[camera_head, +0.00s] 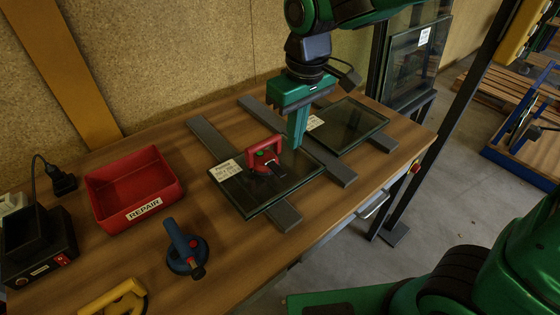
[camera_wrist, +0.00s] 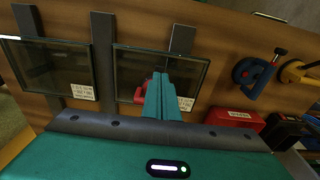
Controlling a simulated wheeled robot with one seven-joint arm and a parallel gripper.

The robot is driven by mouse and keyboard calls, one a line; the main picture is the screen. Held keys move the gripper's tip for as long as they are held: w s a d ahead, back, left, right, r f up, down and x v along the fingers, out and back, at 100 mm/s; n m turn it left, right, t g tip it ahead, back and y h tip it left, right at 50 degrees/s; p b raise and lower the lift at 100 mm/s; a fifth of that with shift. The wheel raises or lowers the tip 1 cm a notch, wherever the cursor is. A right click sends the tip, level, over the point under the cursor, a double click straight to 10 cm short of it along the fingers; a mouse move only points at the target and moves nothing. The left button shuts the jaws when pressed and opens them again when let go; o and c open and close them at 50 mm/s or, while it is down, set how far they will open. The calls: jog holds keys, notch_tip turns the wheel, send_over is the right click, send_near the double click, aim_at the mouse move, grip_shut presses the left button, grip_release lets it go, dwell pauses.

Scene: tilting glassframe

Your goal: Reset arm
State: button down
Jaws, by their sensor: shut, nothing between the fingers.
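My gripper (camera_head: 298,138) points down above the table, close to the right side of a red suction handle (camera_head: 264,156). Its green fingers are shut together with nothing between them. The red handle stands on a glass pane (camera_head: 285,185), which rests on grey bars. In the wrist view the shut fingers (camera_wrist: 172,95) overlap the same pane (camera_wrist: 130,65) and partly hide the red handle (camera_wrist: 140,95). Whether the gripper touches the handle or pane cannot be told.
A second glass pane (camera_head: 352,125) lies to the right. A red REPAIR bin (camera_head: 135,213), blue suction tool (camera_head: 185,253), yellow tool (camera_head: 112,300) and black device (camera_head: 38,245) stand at left. A wall (camera_head: 160,60) is behind. Bare tabletop (camera_head: 225,245) shows near the front.

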dwell(0.4)
jog(key=s+d+m, duration=0.3)
jog(key=d+m, duration=0.3)
jog(key=d, duration=1.3)
jog(key=s+d+f+m+g, duration=0.1)
jog(key=s+d+f+m, duration=0.2)
jog(key=s+d+m, duration=0.4)
jog(key=s+d, duration=0.7)
jog(key=s, duration=0.1)
jog(key=shift+s, duration=0.15)
jog(key=shift+f, duration=0.1)
jog(key=shift+w+f+h, duration=0.2)
jog(key=shift+w+h, duration=0.1)
jog(key=shift+w, duration=0.35)
